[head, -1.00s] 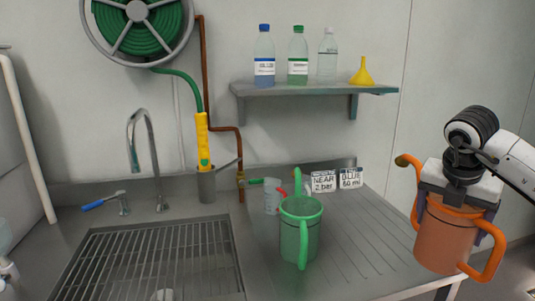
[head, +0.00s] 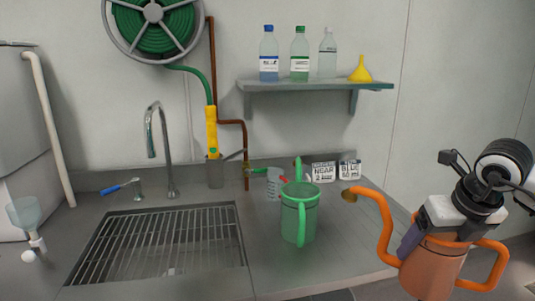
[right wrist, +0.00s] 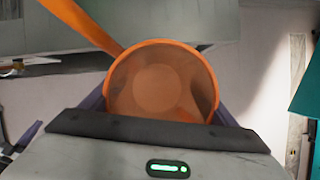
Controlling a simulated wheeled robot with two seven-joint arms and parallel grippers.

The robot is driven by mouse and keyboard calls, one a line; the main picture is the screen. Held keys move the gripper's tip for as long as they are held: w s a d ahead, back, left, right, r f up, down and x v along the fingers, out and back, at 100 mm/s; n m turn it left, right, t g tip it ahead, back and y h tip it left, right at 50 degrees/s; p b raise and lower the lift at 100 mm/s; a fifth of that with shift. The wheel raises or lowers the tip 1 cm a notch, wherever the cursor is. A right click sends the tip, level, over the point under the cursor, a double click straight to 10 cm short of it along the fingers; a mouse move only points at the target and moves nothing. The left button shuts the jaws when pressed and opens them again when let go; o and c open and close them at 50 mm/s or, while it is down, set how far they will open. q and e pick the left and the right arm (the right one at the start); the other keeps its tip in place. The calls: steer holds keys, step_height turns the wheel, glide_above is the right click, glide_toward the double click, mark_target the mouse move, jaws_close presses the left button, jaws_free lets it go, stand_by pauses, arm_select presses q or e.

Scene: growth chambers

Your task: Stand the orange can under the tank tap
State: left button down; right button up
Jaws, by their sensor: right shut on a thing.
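The orange can (head: 433,268) is at the lower right of the head view, with a long spout to the left and a loop handle to the right. My right gripper (head: 440,238) is shut on it, fingers on either side of its upper body, and it hangs beyond the counter's front right edge, roughly upright. The right wrist view looks into its open round mouth (right wrist: 162,85); I see no liquid in it. A grey tank (head: 22,130) stands at the left edge of the head view; I cannot make out a tap on it. My left gripper is not in view.
A green can (head: 299,222) stands on the counter beside the sink grate (head: 160,245). A tall faucet (head: 168,150) rises behind the sink. A pale translucent vessel (head: 25,213) stands at far left.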

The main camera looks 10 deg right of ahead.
mark_target(412, 269)
steer(key=a+f+n+y, duration=0.1)
steer(key=n, duration=0.2)
steer(key=s+a+n+y, duration=0.1)
steer(key=a+n, duration=0.1)
steer(key=n, duration=0.1)
steer(key=s+a+f+n+g+y, duration=0.1)
steer(key=a+n, duration=0.1)
steer(key=shift+s+a+f+n, duration=0.1)
steer(key=shift+a+f+n, duration=0.05)
steer(key=shift+f+n, duration=0.2)
steer(key=s+a+f+n+g+h, duration=0.1)
steer(key=s+a+n+g, duration=0.3)
steer(key=n, duration=1)
steer(key=s+a+f+n+g+h, duration=0.1)
steer(key=s+a+f+n+g, duration=0.2)
steer(key=s+a+n, duration=0.4)
steer(key=shift+s+a+f+n+g+h, duration=0.3)
steer(key=shift+a+n, duration=0.9)
steer(key=shift+n, duration=2.75)
steer(key=shift+g, duration=0.3)
steer(key=shift+d+r, duration=0.1)
steer(key=shift+w, duration=0.1)
